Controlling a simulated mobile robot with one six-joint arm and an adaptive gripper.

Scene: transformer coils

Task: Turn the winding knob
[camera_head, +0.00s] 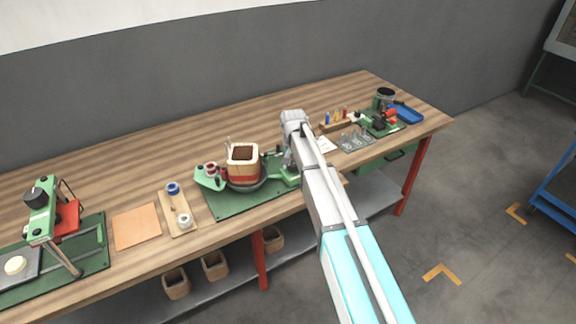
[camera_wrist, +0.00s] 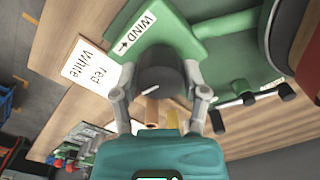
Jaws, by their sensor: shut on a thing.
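The winding knob (camera_wrist: 160,80) is a dark grey round knob on the green winding machine, below a white "WIND" label (camera_wrist: 137,36) with an arrow in the wrist view. My gripper (camera_wrist: 160,72) has one finger on each side of the knob and is shut on it. The winding machine (camera_head: 243,178) stands on a green base near the middle of the bench in the head view, with a square coil former on it. In the head view my arm hides the knob and my fingertips.
A card reading "red" and "White" (camera_wrist: 88,63) lies beside the knob. A black-handled crank (camera_wrist: 252,99) is to the right in the wrist view. A wooden spool board (camera_head: 177,213) is left of the machine; a blue tray (camera_head: 408,113) is at the bench's right end.

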